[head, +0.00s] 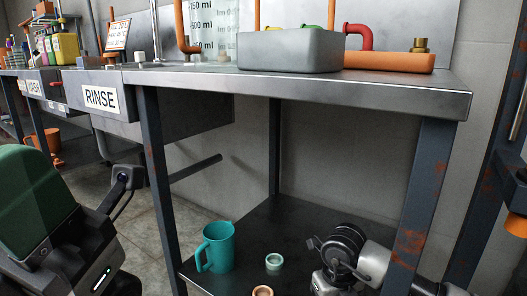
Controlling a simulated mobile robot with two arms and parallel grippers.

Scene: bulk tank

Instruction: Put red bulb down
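I cannot make out a red bulb for certain. A red curved piece (360,35) shows behind the grey bin (290,52) on the bench top, above the orange tray (390,61); I cannot tell whether it is the bulb. My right arm (374,262) comes in low at the right and reaches over the lower shelf. Its dark end (335,250) is at the shelf's right side; its fingers are not clear, and I see nothing held in it. I cannot make out my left gripper in this view.
The lower shelf (255,225) holds a teal jug (216,248), a pale green ring (274,262) and an orange ring (262,291). The shelf's back middle is bare. Rusty bench legs (421,200) flank it. A RINSE sign (101,99) hangs on the bench front.

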